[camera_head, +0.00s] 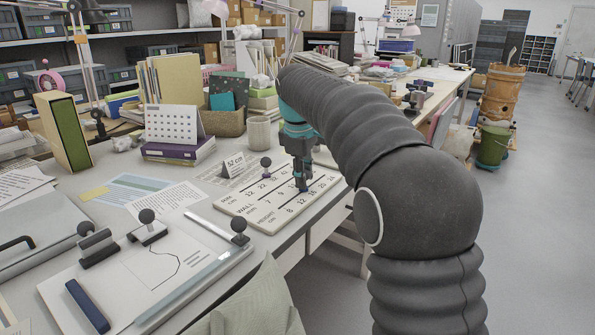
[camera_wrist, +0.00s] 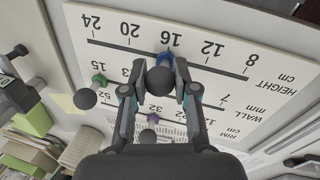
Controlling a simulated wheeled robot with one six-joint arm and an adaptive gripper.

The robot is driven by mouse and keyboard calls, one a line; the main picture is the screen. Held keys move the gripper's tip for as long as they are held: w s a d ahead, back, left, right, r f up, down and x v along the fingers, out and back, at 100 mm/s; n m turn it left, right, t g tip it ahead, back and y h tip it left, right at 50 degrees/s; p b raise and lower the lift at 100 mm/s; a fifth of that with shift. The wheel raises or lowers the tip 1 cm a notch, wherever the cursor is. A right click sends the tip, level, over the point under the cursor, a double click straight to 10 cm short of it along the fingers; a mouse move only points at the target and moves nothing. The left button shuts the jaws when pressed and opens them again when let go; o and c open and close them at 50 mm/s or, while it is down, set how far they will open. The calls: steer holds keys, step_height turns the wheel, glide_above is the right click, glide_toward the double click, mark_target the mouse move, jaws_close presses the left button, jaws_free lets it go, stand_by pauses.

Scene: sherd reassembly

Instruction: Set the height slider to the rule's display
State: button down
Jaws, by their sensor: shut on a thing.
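The cream slider board (camera_head: 262,216) lies on the desk with rows marked RIM, WALL and HEIGHT; it fills much of the wrist view (camera_wrist: 268,100), upside down. My gripper (camera_head: 302,186) is over the HEIGHT row. In the wrist view my gripper (camera_wrist: 158,86) is shut on the dark round knob (camera_wrist: 160,78) of the height slider. That slider's blue base (camera_wrist: 165,60) sits on the HEIGHT line at about the 16 mark.
A green slider (camera_wrist: 98,80) is on the WALL line and a purple one (camera_wrist: 152,118) on the RIM line, both with dark knobs. A mug (camera_head: 259,133) stands behind the board. A drawing board with knobbed tools (camera_head: 150,228) lies to the left.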

steer(key=c, duration=0.9)
jaws_free()
steer(key=shift+a, duration=0.1)
steer(key=shift+o, duration=0.2)
step_height(320, 180, up, 12)
steer(key=s+a, duration=0.1)
steer(key=s, duration=0.1)
steer(key=shift+f, duration=0.15)
